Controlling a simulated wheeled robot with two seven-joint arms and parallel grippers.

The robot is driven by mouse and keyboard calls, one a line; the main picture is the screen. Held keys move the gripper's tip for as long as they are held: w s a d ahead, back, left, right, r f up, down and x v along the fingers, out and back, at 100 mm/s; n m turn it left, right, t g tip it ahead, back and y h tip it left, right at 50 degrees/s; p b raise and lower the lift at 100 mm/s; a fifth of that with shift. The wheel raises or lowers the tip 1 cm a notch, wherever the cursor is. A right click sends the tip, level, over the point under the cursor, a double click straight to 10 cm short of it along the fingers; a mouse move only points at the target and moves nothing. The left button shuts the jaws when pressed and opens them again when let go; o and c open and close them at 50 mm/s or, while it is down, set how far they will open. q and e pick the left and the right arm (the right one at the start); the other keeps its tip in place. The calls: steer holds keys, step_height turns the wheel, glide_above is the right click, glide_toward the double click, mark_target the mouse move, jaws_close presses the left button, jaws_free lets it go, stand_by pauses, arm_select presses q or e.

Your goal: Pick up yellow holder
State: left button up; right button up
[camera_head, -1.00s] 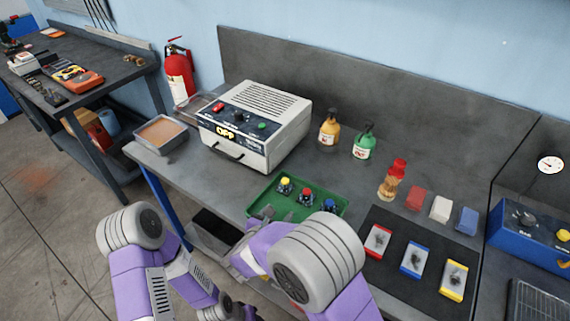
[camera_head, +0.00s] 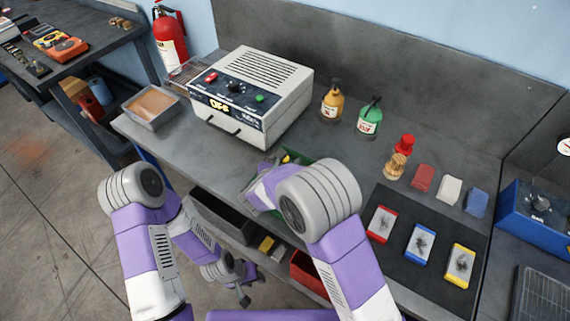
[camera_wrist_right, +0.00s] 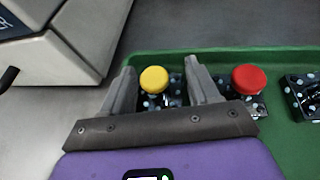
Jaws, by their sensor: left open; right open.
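In the head view my right arm covers most of the tray and the holders. A holder with a red knob (camera_wrist_right: 249,79) stands just right of the right finger. My left gripper (camera_head: 242,293) is open and empty, low in front of the bench.
The grey power unit (camera_head: 250,98) stands behind and left of the tray. A dark mat (camera_head: 392,258) with red, blue and yellow framed pieces lies to the right. A third dark holder (camera_wrist_right: 308,95) is beside the red one.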

steer(key=shift+c, duration=0.3)
steer(key=shift+r, duration=0.1)
steer(key=c, duration=0.8)
